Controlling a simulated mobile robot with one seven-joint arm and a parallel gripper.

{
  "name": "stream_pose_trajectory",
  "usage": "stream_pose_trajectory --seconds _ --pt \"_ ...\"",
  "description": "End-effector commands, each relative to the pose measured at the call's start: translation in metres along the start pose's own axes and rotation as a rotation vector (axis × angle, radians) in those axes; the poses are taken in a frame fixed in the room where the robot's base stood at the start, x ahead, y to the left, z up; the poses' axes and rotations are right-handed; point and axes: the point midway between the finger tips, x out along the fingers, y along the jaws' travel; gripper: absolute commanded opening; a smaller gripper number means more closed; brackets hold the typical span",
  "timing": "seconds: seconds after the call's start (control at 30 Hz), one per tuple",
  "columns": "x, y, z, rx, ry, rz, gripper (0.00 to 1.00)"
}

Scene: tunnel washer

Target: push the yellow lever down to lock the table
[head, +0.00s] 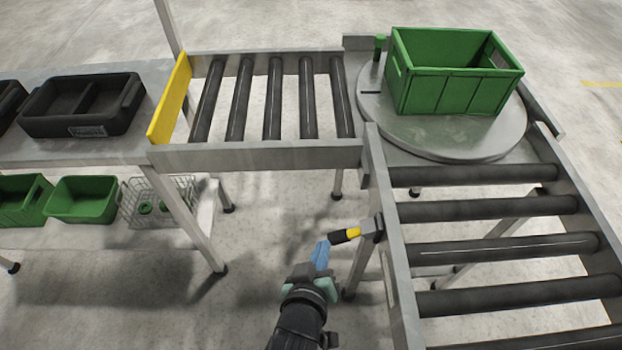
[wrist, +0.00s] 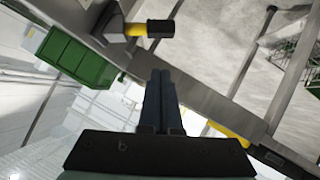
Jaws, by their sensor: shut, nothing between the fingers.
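The yellow lever (head: 352,233) with a black grip sticks out to the left from a dark bracket on the side rail of the right roller conveyor. My gripper (head: 321,252) is shut and empty, with its blue fingertips just below and left of the lever's black end in the head view. Whether they touch cannot be told there. In the wrist view the lever (wrist: 135,29) lies beyond my closed fingertips (wrist: 160,75), with a visible gap in the picture. The round metal turntable (head: 440,136) bears a green crate (head: 450,75).
Conveyor rollers (head: 490,250) and their side rail (head: 400,280) lie right of my gripper. A yellow plate (head: 169,98) stands at the left end of the back conveyor. A table with black trays (head: 85,108) is at left. Open floor lies left of my arm.

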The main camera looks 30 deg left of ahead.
Motion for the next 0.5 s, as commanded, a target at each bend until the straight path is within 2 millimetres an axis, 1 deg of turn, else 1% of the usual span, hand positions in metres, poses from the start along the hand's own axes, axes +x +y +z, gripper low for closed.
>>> stream_pose_trajectory --seconds 0.03,0.1,0.2,0.33,0.5 --pt "-0.010 -0.002 0.001 -0.001 0.000 -0.001 0.00" --pt "-0.023 -0.003 0.002 0.000 -0.001 -0.003 0.00" --pt "-0.038 -0.003 0.001 -0.001 -0.001 -0.001 0.00" --pt "-0.051 -0.003 0.001 -0.001 0.000 -0.001 0.00" --pt "-0.058 -0.003 0.000 -0.001 0.000 0.000 0.00"
